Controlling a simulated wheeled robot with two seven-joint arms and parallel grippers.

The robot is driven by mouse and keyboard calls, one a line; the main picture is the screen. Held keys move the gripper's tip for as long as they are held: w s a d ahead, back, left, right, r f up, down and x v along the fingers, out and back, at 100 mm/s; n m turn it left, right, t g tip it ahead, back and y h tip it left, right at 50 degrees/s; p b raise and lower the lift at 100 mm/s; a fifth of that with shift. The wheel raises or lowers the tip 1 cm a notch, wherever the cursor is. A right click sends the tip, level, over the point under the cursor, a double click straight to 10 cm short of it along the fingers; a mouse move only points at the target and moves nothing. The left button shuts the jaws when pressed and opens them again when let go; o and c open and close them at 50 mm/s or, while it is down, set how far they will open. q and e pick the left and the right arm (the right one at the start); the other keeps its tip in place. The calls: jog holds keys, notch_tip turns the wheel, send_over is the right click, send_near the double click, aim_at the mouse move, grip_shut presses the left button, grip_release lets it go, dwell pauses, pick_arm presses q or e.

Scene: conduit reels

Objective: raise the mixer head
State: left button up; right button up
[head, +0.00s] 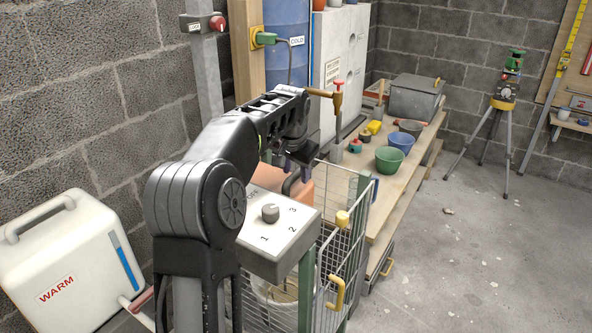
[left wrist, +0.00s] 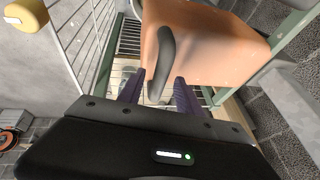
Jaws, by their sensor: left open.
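The mixer head is an orange-brown box (left wrist: 205,45) with a dark curved handle (left wrist: 162,60) on its near face. In the head view a strip of the mixer head (head: 301,190) shows behind the grey control box, partly hidden by my arm. My left gripper (head: 290,165) is above and behind that control box, close to the handle. In the left wrist view its two purple fingers (left wrist: 158,93) are apart, and the handle's lower end appears between them. I cannot tell whether they touch it. My right gripper is in neither view.
A wire cage (head: 343,255) with a yellow knob (head: 342,218) and yellow handle (head: 335,293) encloses a pale bucket (head: 275,303). The control box (head: 275,240) has a dial. A white WARM tank (head: 62,265) stands left. A bench (head: 408,165) holds bowls. The right floor is mostly clear.

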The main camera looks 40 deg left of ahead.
pick_arm(q)
grip_shut()
dwell(1.3)
